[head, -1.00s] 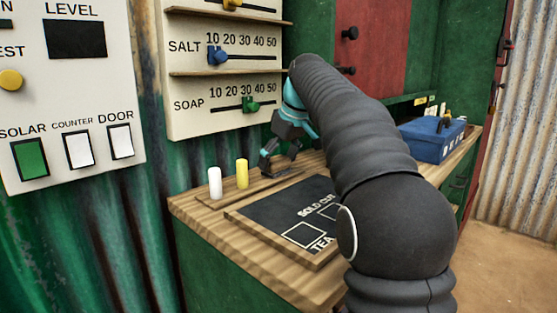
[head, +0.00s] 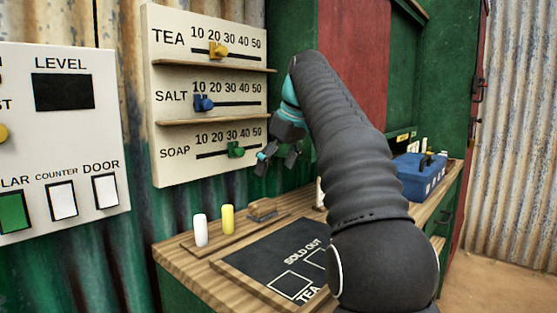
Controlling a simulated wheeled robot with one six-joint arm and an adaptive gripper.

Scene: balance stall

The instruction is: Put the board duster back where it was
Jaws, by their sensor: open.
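The board duster (head: 262,209), a small brown block, sits at the right end of the low wooden chalk ledge (head: 222,235) on the counter. The white chalk (head: 200,230) and the yellow chalk (head: 227,219) stand upright to its left. My gripper (head: 277,162) is open and empty, above the duster and apart from it, in front of the price board's lower right corner. The dark slate board (head: 262,252) with SOLD OUT and TEA lettering lies in front of the ledge. My arm hides its right part.
The price board (head: 164,142) has TEA, SALT and SOAP sliders on the wall behind. A blue box (head: 412,178) stands at the counter's right. A pale upright object (head: 320,193) is partly hidden by my arm. A switch panel (head: 62,135) is at left.

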